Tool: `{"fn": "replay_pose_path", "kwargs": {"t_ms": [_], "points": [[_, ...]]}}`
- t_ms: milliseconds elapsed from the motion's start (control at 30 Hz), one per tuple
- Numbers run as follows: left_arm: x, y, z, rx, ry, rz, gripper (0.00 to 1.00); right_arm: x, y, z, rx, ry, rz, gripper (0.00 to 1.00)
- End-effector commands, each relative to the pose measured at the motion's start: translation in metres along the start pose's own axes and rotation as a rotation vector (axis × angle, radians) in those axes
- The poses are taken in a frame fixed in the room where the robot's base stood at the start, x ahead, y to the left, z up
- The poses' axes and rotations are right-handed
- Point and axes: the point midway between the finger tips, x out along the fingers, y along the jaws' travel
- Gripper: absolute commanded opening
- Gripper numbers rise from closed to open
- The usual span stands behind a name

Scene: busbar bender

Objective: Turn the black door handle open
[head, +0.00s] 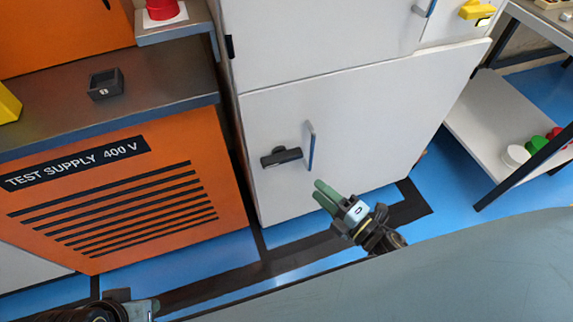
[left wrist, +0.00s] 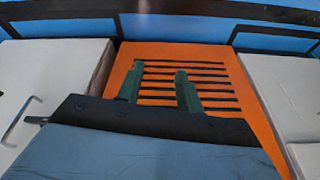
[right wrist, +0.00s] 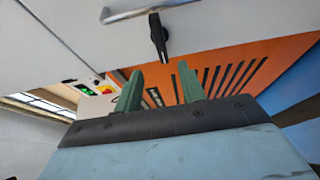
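The black door handle (head: 281,157) sits on the white lower cabinet door (head: 375,120), lying roughly level, with its free end toward the left. My right gripper (head: 320,192) is below and to the right of it, apart from it. In the right wrist view the handle (right wrist: 158,38) is just beyond the gap between the green fingertips (right wrist: 155,76), which are spread and hold nothing. My left gripper (head: 143,309) is low at the left of the head view, mostly cut off. In the left wrist view its fingers (left wrist: 156,78) are apart and empty.
A blue-grey upright pull bar (head: 310,147) stands just right of the handle. An orange test supply cabinet (head: 110,200) stands to the left. A shelf unit (head: 500,125) with small coloured items is at the right. The floor before the door is clear.

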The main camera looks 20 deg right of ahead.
Motion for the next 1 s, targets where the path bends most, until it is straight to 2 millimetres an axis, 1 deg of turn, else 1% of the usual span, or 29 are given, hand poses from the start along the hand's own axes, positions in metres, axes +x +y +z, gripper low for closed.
{"fn": "replay_pose_path", "kwargs": {"t_ms": [133,167,267,400,600,800,1000], "points": [[-0.01,0.002,0.0,-0.003,0.009,0.005,0.36,0.024,0.001,0.0,0.0,0.001,0.005,0.4],[-0.01,0.003,-0.004,-0.002,0.027,0.006,0.36,0.029,0.0,0.0,0.001,0.001,0.005,0.4],[-0.009,0.006,-0.021,0.002,0.114,0.012,0.36,0.052,0.0,0.0,0.001,0.001,0.005,0.4],[-0.009,0.011,-0.048,0.008,0.256,0.023,0.36,0.081,0.0,0.0,0.003,0.0,0.004,0.4],[-0.015,0.017,-0.079,0.014,0.423,0.035,0.36,0.111,-0.001,0.0,0.004,-0.001,0.001,0.4],[-0.021,0.02,-0.094,0.016,0.51,0.042,0.36,0.126,-0.001,0.0,0.005,0.0,0.0,0.4],[-0.022,0.02,-0.097,0.017,0.528,0.044,0.36,0.129,-0.001,0.0,0.006,-0.001,-0.002,0.4]]}}
